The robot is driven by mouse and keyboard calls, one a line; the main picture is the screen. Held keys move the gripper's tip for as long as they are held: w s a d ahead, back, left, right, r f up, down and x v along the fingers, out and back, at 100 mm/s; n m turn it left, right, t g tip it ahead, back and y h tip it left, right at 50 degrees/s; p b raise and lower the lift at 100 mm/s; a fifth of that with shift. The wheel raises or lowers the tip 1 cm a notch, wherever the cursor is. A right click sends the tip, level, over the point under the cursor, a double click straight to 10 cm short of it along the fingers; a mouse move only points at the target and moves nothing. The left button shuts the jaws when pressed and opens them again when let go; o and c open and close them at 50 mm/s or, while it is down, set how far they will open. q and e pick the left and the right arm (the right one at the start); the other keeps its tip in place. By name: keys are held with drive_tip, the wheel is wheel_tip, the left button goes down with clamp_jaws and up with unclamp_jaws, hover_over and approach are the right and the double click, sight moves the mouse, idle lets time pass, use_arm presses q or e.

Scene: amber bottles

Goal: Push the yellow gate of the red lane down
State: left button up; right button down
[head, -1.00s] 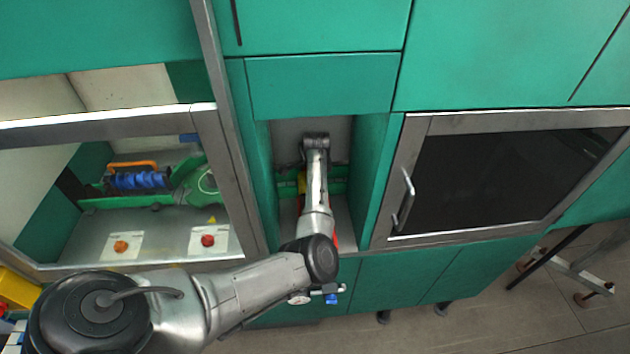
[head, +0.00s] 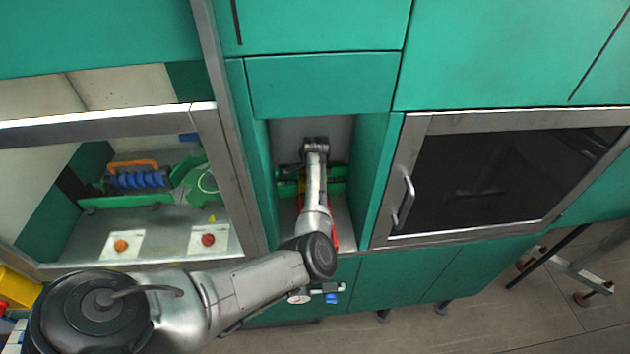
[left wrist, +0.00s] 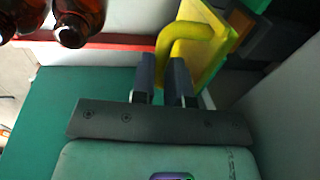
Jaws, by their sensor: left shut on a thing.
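The yellow gate (left wrist: 195,45) has a thick looped handle and stands at the upper right in the left wrist view. My left gripper (left wrist: 163,65) is shut on the gate's handle, with its two dark fingers close together at the loop. A red strip of the lane (left wrist: 105,43) runs to the left, behind the fingers. Two amber bottles (left wrist: 78,25) show at the upper left. My arm hides the gripper there. My right gripper is not in view.
Green niche walls (head: 371,170) stand close on both sides of my arm. A glazed compartment on the left holds a blue coil (head: 140,180) and two buttons. A dark-windowed door (head: 510,175) with a handle is on the right. A pale wall (left wrist: 290,110) borders the gate.

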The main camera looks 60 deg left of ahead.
use_arm(q)
clamp_jaws()
drive_tip(key=shift+s+f, duration=0.1)
drive_tip(key=shift+f, duration=2.15)
drive_tip(key=o, duration=0.7)
unclamp_jaws()
drive_tip(key=shift+r, duration=0.1)
wheel_tip(320, 180, up, 14)
drive_tip(key=d, duration=0.2)
drive_tip(key=shift+s+f+b, duration=0.2)
drive_tip(key=shift+s+b, duration=0.15)
drive_tip(key=shift+s, duration=0.05)
drive_tip(key=shift+d, duration=0.1)
